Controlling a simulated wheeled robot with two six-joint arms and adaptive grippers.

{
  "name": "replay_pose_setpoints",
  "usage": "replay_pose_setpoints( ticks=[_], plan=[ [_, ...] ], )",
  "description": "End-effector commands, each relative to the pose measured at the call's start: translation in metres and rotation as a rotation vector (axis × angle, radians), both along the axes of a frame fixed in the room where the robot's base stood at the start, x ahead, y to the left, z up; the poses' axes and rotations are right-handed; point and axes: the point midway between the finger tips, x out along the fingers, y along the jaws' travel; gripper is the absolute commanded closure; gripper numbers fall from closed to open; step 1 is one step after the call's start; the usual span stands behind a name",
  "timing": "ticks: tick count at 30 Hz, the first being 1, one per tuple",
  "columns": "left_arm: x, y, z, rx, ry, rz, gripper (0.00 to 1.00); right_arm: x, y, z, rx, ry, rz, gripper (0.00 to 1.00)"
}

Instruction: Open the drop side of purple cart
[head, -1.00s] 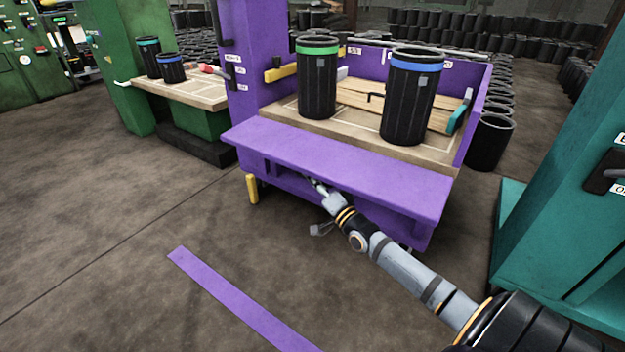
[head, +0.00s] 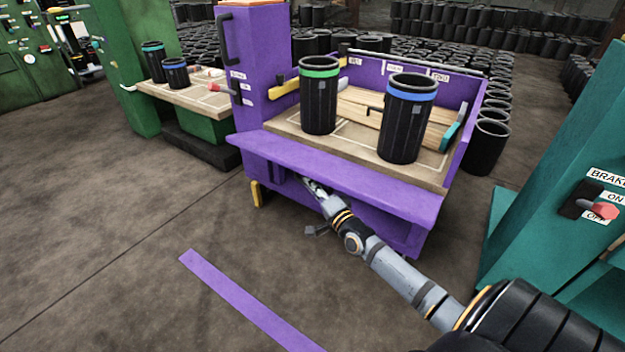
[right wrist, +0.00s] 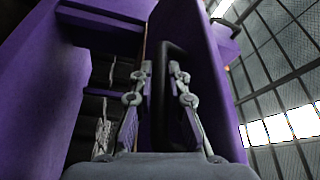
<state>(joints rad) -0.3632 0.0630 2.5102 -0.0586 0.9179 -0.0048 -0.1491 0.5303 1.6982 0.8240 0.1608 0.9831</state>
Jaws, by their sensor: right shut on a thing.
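The purple cart (head: 469,122) stands at centre in the head view. Its long purple front panel, the drop side (head: 345,172), sticks outward at the near edge of the wooden deck, with its upper face in sight. My right gripper (head: 315,187) reaches under this panel near its left half, and its fingertips are partly hidden there. In the right wrist view my right gripper (right wrist: 158,100) is shut on the black loop handle (right wrist: 172,48) beside a purple panel. My left gripper is not in view.
A green-banded bin (head: 319,100) and a blue-banded bin (head: 406,125) stand on the deck. A purple column (head: 264,65) rises at the left. A teal machine (head: 540,220) with a brake switch stands close at right. The floor at left front is clear, with a purple strip (head: 245,300).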

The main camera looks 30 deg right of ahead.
Motion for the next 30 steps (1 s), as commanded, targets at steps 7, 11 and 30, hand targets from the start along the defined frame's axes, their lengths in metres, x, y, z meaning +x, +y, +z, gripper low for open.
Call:
replay_pose_setpoints(
  ticks=[7,11,30],
  plan=[
    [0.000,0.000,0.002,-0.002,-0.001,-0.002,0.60,0.000,0.000,0.003,0.010,-0.003,0.000,1.00],
    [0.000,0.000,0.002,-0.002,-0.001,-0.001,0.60,0.000,0.000,0.002,0.009,-0.003,0.000,0.83],
    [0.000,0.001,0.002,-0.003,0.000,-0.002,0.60,-0.021,0.000,-0.002,0.006,0.001,0.004,0.63]
  ],
)
